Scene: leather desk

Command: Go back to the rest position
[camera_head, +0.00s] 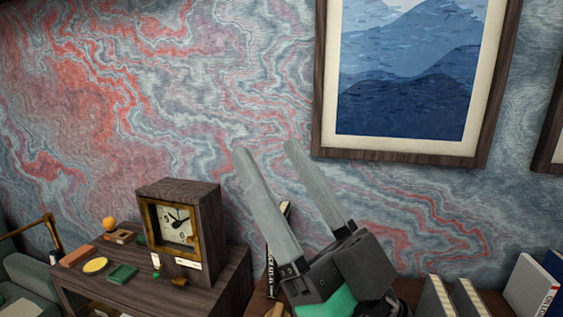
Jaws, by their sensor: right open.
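My right gripper (262,150) is in the lower middle of the head view. Its two long grey fingers point up and to the left, spread apart, with nothing between them. It is raised in front of the marbled wall. A dark book with light lettering on its spine (271,272) shows partly behind the fingers. My left gripper does not show in this view.
A wooden clock (178,232) stands on a dark wooden cabinet (215,290) at lower left, with small coloured items beside it. Books (532,287) stand at lower right. A framed blue picture (410,70) hangs on the wall. A sofa (30,280) is at far left.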

